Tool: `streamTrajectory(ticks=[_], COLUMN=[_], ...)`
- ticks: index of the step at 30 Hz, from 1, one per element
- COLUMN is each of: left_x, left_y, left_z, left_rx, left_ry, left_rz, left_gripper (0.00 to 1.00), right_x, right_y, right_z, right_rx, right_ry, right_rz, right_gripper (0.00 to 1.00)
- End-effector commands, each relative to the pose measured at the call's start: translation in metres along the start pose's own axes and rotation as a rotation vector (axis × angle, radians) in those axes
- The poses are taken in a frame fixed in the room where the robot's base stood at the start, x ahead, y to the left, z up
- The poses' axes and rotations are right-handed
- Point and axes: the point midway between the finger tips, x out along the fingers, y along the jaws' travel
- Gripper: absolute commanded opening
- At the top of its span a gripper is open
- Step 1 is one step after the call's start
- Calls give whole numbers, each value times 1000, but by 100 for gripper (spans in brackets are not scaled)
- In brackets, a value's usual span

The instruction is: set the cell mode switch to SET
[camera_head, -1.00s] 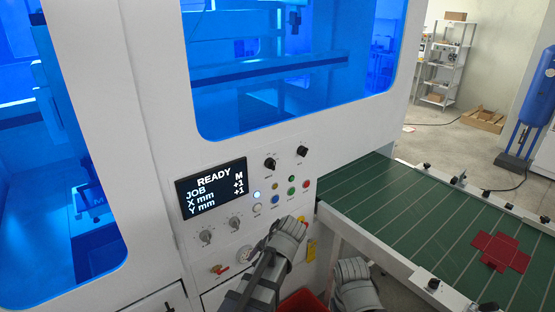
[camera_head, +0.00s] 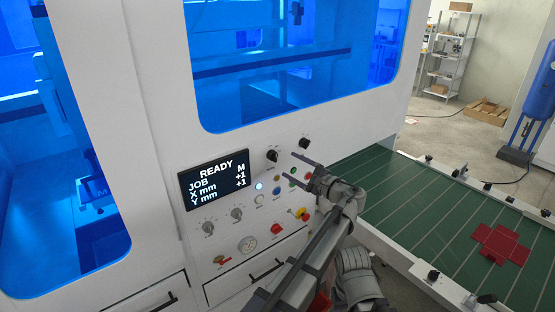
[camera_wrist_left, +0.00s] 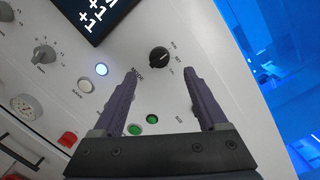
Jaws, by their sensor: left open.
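The cell mode switch (camera_head: 272,156) is a black rotary knob on the white panel, just right of the display. It also shows in the left wrist view (camera_wrist_left: 159,57), with MODE printed beside it and small position labels around it that are too small to read surely. Its setting cannot be told clearly. My left gripper (camera_head: 287,166) is open and empty, its two dark fingers pointing at the panel just right of the knob. In the left wrist view the knob lies ahead of the gap between the fingertips (camera_wrist_left: 160,72), apart from both. My right gripper is not seen.
A display (camera_head: 214,182) reads READY. A second black knob (camera_head: 304,144) sits to the upper right. A lit white button (camera_head: 258,187), coloured buttons, grey dials and a red-and-yellow switch (camera_head: 300,214) crowd the panel below. A green conveyor (camera_head: 400,210) carries a red blank (camera_head: 500,244).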

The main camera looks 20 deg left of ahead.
Motion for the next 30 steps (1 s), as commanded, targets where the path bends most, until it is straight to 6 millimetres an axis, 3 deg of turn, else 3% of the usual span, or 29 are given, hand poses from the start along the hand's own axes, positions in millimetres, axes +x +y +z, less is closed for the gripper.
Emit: streamTrajectory(ticks=[15, 27, 30], left_x=[68, 75, 75], left_y=[1, 1, 1], left_z=[0, 0, 0], left_rx=[-2, -3, -3], left_ry=[-1, 1, 1], left_rz=[3, 3, 3], left_gripper=[75, 75, 65], right_x=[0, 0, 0], right_y=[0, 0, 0], right_z=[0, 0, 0], right_rx=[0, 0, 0], right_ry=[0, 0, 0], right_rz=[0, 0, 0], right_gripper=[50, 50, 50])
